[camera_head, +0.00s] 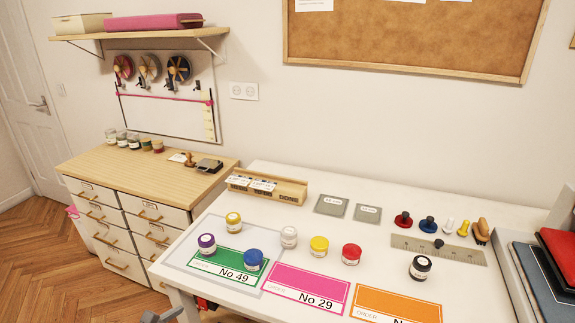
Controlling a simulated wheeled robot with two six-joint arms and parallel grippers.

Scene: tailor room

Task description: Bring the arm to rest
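A small grey part (162,316) shows at the bottom edge, left of the white table's front corner. It looks like the tip of my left gripper, low and apart from the tabletop; most of it is cut off, so I cannot tell if it is open or shut. My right gripper is out of view. On the white table (300,190) lie a green card No 49 (222,265), a pink card No 29 (292,283) and an orange card (390,306). A purple-lidded jar (207,244) and a blue-lidded jar (253,260) stand on the green card.
Gold (233,222), white (289,237), yellow (319,246), red (351,254) and black (420,267) lidded jars stand behind the cards. A wooden holder (290,191), a grey ruler strip (460,254) and stacked books (545,275) are further round. A drawer cabinet (110,165) stands left.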

